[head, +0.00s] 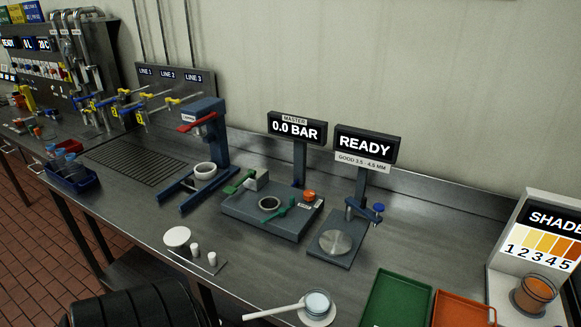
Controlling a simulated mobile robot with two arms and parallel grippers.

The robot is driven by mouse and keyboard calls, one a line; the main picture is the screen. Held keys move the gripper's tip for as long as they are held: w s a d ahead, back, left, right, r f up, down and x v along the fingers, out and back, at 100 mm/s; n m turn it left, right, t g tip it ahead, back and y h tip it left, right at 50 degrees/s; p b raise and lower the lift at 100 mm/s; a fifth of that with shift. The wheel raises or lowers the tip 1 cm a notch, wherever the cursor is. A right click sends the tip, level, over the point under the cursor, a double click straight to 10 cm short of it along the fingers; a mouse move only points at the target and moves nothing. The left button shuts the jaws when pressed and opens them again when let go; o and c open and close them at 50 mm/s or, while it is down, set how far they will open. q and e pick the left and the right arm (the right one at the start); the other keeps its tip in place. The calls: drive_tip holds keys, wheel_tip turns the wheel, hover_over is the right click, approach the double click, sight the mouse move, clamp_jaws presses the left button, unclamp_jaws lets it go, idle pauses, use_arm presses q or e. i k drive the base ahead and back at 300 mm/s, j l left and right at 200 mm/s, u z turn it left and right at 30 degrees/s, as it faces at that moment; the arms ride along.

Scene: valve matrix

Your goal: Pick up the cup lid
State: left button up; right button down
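A round white disc (177,236), which looks like a lid, sits at the left end of a thin grey plate (213,268) near the counter's front edge. I cannot tell for certain that it is the cup lid. Two small white cylinders stand on the same plate, to the right of the disc. A small clear cup (318,302) with pale contents stands on a white round base at the front of the counter, with a white handle (272,311) reaching left. Neither of my grippers shows in the head view.
Behind the disc stand a blue press (208,150), a grey test fixture (262,223) under a "0.0 BAR" display, and a gauge stand under a "READY" display. A green tray (398,301) and an orange tray (463,310) lie at front right. A black ribbed object is at bottom left.

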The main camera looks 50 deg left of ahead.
sight(177, 236)
drive_tip(key=u, duration=2.5)
drive_tip(key=j+z, duration=0.1)
drive_tip(key=z, duration=0.75)
drive_tip(key=j+z, duration=0.8)
drive_tip(key=k+j+z, duration=0.15)
drive_tip(key=j+z, duration=0.2)
